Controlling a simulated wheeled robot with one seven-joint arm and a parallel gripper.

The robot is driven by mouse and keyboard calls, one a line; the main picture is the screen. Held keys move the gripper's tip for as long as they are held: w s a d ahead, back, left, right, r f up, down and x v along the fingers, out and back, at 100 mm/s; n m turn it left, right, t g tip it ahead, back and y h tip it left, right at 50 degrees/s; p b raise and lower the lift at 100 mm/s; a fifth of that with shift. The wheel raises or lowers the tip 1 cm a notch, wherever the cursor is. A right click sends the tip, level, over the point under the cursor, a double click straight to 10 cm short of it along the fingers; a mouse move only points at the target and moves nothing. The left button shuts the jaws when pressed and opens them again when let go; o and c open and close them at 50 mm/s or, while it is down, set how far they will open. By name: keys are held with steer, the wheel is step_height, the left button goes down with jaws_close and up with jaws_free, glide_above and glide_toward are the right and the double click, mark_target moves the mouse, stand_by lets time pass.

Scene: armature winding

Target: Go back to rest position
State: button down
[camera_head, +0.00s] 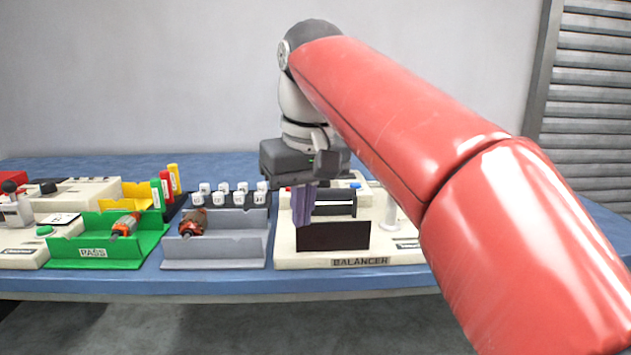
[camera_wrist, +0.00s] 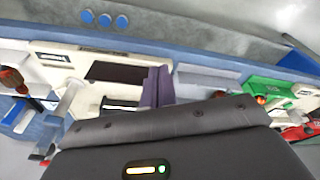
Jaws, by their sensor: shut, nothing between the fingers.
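My gripper (camera_head: 303,206) has purple fingers that are shut with nothing between them. It points down over the left part of the cream balancer machine (camera_head: 345,262), in front of its dark upright parts. I cannot tell the exact gap between the fingertips and the machine. In the wrist view the shut fingers (camera_wrist: 157,86) show against the balancer (camera_wrist: 128,58), beside its dark panel. My red arm reaches in from the right and hides the right part of the balancer.
A grey tray (camera_head: 215,250) holds an orange armature (camera_head: 193,222). A green PASS tray (camera_head: 130,252) holds another (camera_head: 124,225). Several white-capped holders (camera_head: 238,198) stand behind. A cream station (camera_head: 20,250) is at far left. The blue table's (camera_head: 230,285) front strip is clear.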

steer(key=s+d+f+m+t, duration=0.1)
steer(key=s+d+f+m, duration=0.1)
steer(key=s+d+f, duration=0.5)
steer(key=s+d+f+m+t+h, duration=0.1)
steer(key=s+d+f+m+t, duration=0.1)
steer(key=s+d+f, duration=0.6)
step_height(320, 180, down, 8)
steer(key=shift+s+d+r+m, duration=0.1)
steer(key=shift+s+d+m, duration=0.1)
steer(key=shift+d+m, duration=0.8)
steer(key=shift+d, duration=0.15)
